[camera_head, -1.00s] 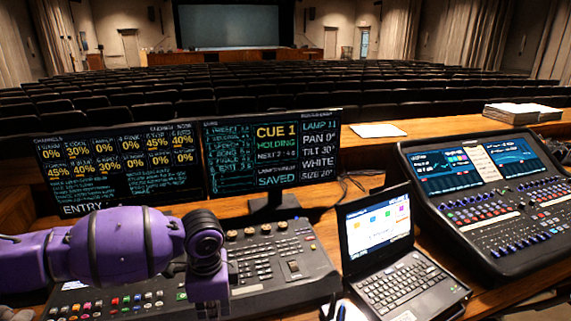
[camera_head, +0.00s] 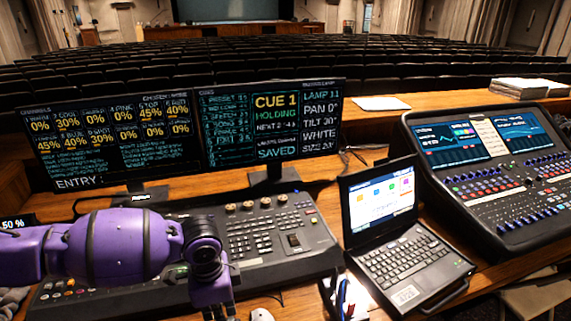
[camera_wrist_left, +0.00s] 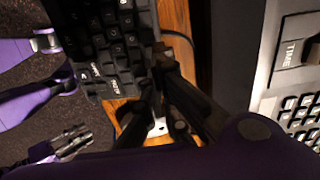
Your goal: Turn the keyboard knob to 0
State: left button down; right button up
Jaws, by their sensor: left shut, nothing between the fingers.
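The dark grey lighting console (camera_head: 262,266) lies in front of the monitors in the head view. A row of several round brown-topped knobs (camera_head: 248,205) runs along its back edge; I cannot read which one is the keyboard knob. My left gripper (camera_head: 219,313) points down at the console's near side, in front of the knobs and apart from them.
Two monitors (camera_head: 110,140) stand behind the console. An open laptop (camera_head: 405,250) is to its right, with a second mixing desk (camera_head: 500,200) beyond. A white mouse (camera_head: 262,315) lies at the near edge.

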pick_arm(q)
jog(key=shift+s+f, duration=0.35)
jog(key=shift+f, duration=0.05)
pick_arm(e)
jog(key=shift+s+f, duration=0.3)
jog(key=shift+s, duration=0.1)
pick_arm(q)
jog(key=shift+d, duration=0.1)
jog(key=shift+w+d+r, duration=0.1)
jog(key=shift+d, duration=0.1)
pick_arm(e)
jog(key=shift+w+r, duration=0.15)
jog(key=shift+r, duration=0.05)
pick_arm(q)
jog(key=shift+d+r, duration=0.1)
jog(key=shift+d, duration=0.15)
pick_arm(e)
jog(key=shift+w+a+r, duration=0.15)
jog(key=shift+w+r, duration=0.1)
pick_arm(q)
jog(key=shift+w+d, duration=0.1)
pick_arm(e)
jog(key=shift+d, duration=0.25)
jog(key=shift+s, duration=0.15)
pick_arm(q)
jog(key=shift+r+p, duration=0.15)
jog(key=shift+p, duration=0.6)
pick_arm(e)
jog(key=shift+a+r, duration=0.3)
jog(key=shift+a, duration=0.1)
